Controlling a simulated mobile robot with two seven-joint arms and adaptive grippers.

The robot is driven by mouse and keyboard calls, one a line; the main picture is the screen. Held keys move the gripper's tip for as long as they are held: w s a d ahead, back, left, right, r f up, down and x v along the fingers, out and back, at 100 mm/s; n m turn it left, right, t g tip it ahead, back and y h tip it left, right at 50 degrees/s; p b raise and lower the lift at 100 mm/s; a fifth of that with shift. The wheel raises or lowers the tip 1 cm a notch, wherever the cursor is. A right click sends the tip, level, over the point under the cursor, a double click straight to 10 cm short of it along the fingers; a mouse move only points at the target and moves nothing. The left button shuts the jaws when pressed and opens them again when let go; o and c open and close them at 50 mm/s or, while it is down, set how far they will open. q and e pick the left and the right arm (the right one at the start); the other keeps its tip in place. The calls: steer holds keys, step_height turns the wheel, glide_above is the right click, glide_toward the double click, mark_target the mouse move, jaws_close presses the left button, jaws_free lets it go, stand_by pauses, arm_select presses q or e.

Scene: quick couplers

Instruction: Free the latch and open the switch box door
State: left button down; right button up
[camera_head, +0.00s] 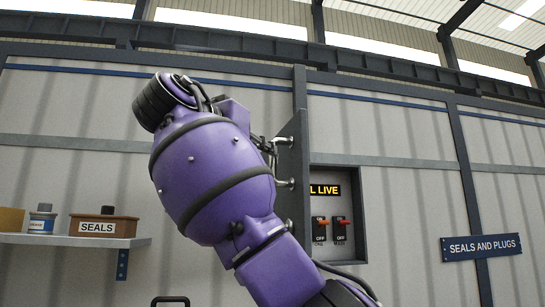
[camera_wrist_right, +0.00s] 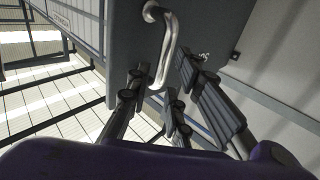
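The switch box door (camera_head: 299,155) is a dark grey panel that stands swung out from the wall, nearly edge-on in the head view. The box's inside (camera_head: 337,200) shows, with a yellow-lettered sign and two orange-red switches. In the right wrist view the door (camera_wrist_right: 215,22) carries a bent metal handle (camera_wrist_right: 168,45). My right gripper (camera_wrist_right: 165,98) has its dark fingers apart, with the handle's end between them; I cannot tell if they touch it. In the head view my purple right arm mostly hides this gripper (camera_head: 265,146). I cannot clearly make out the latch. My left gripper is out of view.
A shelf (camera_head: 70,240) at the left holds a brown SEALS box (camera_head: 103,225) and a small jar (camera_head: 42,218). A blue sign (camera_head: 481,247) hangs on the right wall. A black loop handle (camera_head: 170,300) shows at the bottom edge.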

steer(key=v, duration=0.6)
stand_by(0.4)
